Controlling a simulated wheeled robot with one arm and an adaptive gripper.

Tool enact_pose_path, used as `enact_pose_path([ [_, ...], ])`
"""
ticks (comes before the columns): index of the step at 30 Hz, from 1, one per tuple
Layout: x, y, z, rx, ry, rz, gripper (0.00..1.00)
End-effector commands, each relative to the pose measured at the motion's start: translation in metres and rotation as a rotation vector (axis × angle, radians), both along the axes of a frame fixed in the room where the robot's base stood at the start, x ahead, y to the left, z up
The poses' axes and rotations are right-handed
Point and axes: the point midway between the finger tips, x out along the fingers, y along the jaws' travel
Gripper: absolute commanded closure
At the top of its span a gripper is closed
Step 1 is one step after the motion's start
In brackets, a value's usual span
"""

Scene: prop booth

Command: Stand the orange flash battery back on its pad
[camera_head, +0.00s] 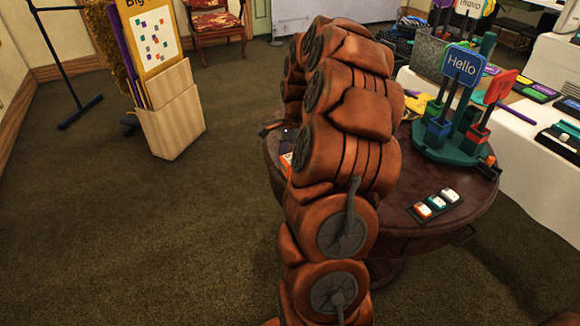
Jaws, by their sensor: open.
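A small black tray (432,208) lies on the round brown table (400,222), right of my arm. It holds a row of three small blocks with pale tops: an orange one (423,211) at the left, a teal one (437,203) in the middle and a red one (449,196) at the right. I cannot tell which are batteries or pads. A small orange and white item (287,159) shows at the table's left side, partly hidden by my arm. I cannot tell whether it is the orange flash battery. My gripper is not in view; my arm blocks the table's middle.
A green stand (452,151) with a blue "Hello" paddle (464,65) and a red paddle (500,88) stands on the table's right half. A white-covered table (530,150) is behind it. A wooden sign holder (172,112) stands at left. Carpet (130,240) is clear at front left.

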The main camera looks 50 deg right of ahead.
Motion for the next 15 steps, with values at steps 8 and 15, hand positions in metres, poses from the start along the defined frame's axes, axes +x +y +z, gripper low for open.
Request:
enact_pose_path([
  [8, 0.001, 0.004, -0.027, 0.001, 0.001, 0.0, 0.15],
  [15, 0.001, 0.003, -0.027, 0.001, 0.0, 0.0, 0.22],
])
